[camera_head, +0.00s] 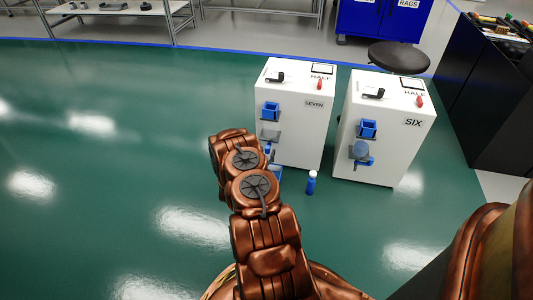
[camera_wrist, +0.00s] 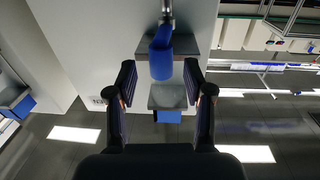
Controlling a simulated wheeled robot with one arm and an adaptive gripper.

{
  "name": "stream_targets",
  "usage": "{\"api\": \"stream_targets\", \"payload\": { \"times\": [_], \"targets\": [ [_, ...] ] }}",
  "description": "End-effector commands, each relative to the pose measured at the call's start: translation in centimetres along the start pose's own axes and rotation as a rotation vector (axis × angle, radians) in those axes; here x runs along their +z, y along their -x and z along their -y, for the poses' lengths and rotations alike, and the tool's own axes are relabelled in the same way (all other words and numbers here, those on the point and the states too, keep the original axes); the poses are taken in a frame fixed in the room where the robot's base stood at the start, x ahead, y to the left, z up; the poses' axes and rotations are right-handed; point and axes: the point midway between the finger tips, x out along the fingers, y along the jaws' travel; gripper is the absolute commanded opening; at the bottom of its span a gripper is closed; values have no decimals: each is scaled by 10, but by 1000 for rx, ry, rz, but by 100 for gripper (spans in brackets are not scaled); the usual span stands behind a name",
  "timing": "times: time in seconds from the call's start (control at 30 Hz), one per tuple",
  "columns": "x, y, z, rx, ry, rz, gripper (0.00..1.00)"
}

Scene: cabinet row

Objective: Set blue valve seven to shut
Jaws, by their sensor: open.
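Cabinet seven (camera_head: 308,130) is a white box labelled SEVEN, with a blue holder (camera_head: 270,112) and a grey bracket on its front. A sign on its top reads HALF. In the wrist view, which looks upside down, a blue handle-like part (camera_wrist: 161,62) on a metal stem projects from the white front; it is likely the valve. My gripper (camera_wrist: 160,75) is open, with one finger on each side of this blue part. I cannot tell whether they touch.
Cabinet six (camera_head: 385,135), similar and also marked HALF, stands close on the right. A blue bottle (camera_head: 311,182) stands on the floor before the cabinets. A black stool (camera_head: 398,57) and blue rags cabinet (camera_head: 383,18) are behind. The green floor on the left is clear.

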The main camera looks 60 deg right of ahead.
Motion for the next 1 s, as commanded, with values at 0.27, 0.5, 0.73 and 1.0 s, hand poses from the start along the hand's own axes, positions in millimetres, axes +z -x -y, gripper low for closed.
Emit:
{"api": "stream_targets", "payload": {
  "times": [0.27, 0.5, 0.73, 1.0],
  "targets": [
    [0, -16, 1, -1, -2, 0, 52],
    [-1, -17, 1, -2, -1, 0, 52],
    [-1, -17, 1, -2, 0, 0, 31],
    [-1, -17, 1, -2, 0, 0, 3]
  ]
}}
